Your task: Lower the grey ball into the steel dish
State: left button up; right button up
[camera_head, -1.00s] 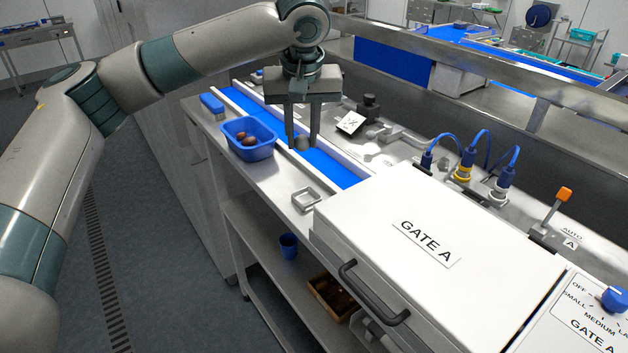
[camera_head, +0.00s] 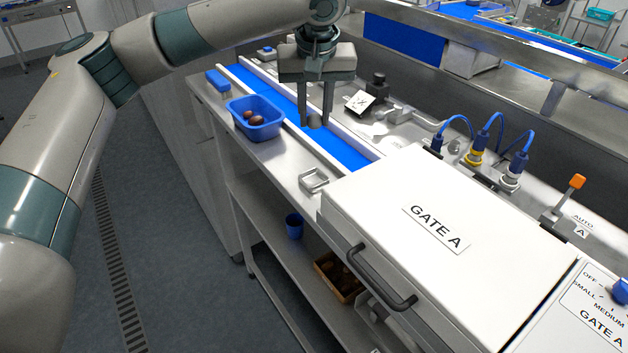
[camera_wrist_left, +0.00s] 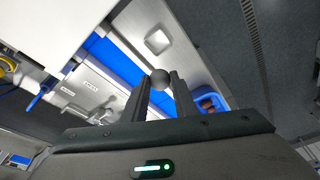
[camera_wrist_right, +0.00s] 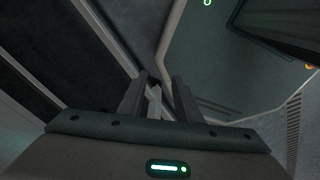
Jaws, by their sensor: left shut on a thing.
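My left gripper (camera_head: 316,124) is shut on the grey ball (camera_head: 315,122), which sits between its fingertips over the blue conveyor belt. In the left wrist view the ball (camera_wrist_left: 160,78) shows whole between the tips. The steel dish (camera_head: 314,181) is a small square metal dish on the steel bench, nearer than the ball and apart from it. The dish also shows in the left wrist view (camera_wrist_left: 158,41), beyond the ball, and looks empty. My right gripper (camera_wrist_right: 160,82) shows only in the right wrist view, fingers apart with nothing held, away from the bench.
The white GATE A cover (camera_head: 430,240) rises right of the dish. A tilted marked card (camera_head: 360,102) and metal fittings lie behind the belt.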

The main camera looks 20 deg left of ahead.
pick_arm(q)
notch_tip(320, 180, down, 8)
jog(key=b, duration=0.5)
dwell(0.4)
jog(key=shift+f, duration=0.15)
dwell(0.3)
jog(key=shift+f, duration=0.65)
dwell(0.5)
jog(key=shift+f+b, duration=0.3)
jog(key=shift+f, duration=0.3)
dwell(0.4)
